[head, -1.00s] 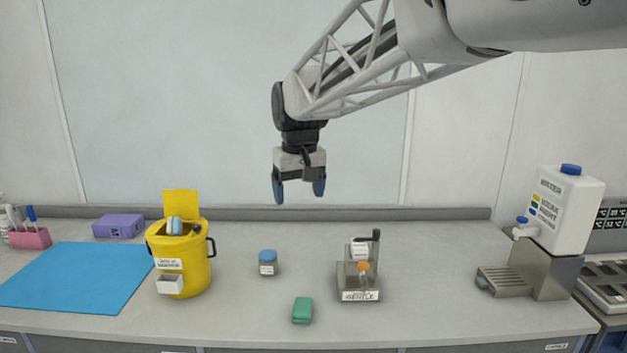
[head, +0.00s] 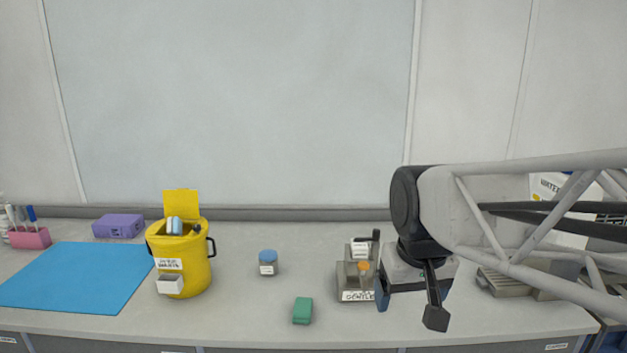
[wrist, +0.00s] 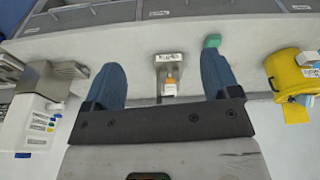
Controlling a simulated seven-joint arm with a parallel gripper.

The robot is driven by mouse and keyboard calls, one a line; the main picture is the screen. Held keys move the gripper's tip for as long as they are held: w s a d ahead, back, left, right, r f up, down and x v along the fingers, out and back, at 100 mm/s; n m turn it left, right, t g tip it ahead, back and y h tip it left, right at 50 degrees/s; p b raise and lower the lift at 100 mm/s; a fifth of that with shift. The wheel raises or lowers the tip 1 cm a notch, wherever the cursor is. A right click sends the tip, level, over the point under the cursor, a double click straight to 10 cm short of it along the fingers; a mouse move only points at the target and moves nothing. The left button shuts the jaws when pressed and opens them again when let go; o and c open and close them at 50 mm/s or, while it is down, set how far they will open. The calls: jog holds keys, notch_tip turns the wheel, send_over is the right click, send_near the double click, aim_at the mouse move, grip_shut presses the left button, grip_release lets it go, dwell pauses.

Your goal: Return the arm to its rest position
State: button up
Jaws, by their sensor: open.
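My gripper (head: 408,300) hangs in front of the right part of the table in the head view, partly covered by its own wrist parts. In the wrist view my gripper (wrist: 165,82) has its two blue fingers wide apart, with nothing between them in its grip. The small metal stand (head: 350,290) labelled "GENTLE" stands on the table just left of my gripper in the head view. In the wrist view the stand (wrist: 168,60) shows beyond and between the fingers, apart from them.
A yellow bin (head: 185,265), a blue-lidded jar (head: 268,263), a green block (head: 302,311), a blue mat (head: 80,275) and a purple box (head: 118,226) are on the table (head: 235,310). A white water container (head: 548,186) at right is mostly hidden by my arm.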

jog(key=s+d+f+m, duration=0.1)
jog(key=s+d+f, duration=0.2)
jog(key=s+f, duration=0.3)
jog(key=s, duration=0.3)
jog(key=shift+s+d, duration=0.15)
jog(key=shift+d, duration=0.2)
dwell(1.1)
